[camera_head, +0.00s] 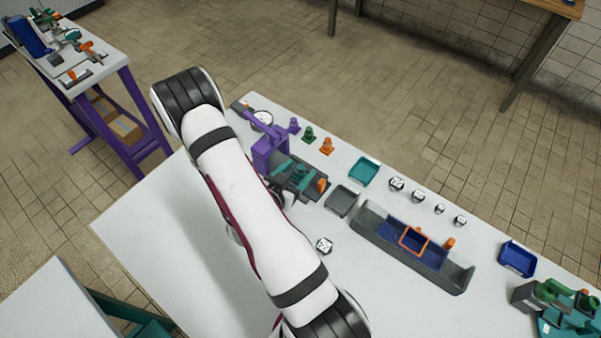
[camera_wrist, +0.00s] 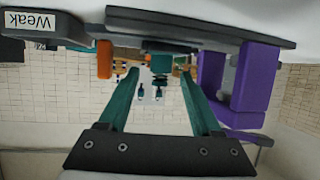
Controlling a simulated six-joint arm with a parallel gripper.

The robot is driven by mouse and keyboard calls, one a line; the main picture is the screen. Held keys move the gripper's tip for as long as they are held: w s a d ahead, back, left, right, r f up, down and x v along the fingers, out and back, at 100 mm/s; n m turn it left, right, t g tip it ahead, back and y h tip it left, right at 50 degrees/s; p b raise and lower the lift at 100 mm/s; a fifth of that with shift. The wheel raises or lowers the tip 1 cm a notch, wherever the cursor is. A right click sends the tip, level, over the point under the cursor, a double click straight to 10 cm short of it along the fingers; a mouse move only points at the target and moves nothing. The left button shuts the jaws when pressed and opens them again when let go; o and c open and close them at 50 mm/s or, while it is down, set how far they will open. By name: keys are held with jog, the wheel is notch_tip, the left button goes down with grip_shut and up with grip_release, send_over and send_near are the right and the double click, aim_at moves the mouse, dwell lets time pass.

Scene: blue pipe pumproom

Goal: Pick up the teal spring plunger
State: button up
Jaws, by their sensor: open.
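My gripper (camera_wrist: 160,74) shows in the wrist view as two teal fingers on a dark base, spread apart and empty. Just beyond the fingertips, a small teal part (camera_wrist: 164,59) hangs beneath a dark plate; it looks like the teal spring plunger, but its outline is hard to make out. The wrist picture appears upside down. In the head view my gripper (camera_head: 291,172) is low beside a purple fixture (camera_head: 268,152) on a dark base, with an orange piece (camera_head: 321,185) on its far side. I cannot separate the plunger from the teal fingers there.
Purple (camera_head: 294,125), green (camera_head: 308,134) and orange (camera_head: 327,146) plunger-like parts stand behind the fixture. The front left tabletop is clear.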

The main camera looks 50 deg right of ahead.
grip_shut()
dwell(0.3)
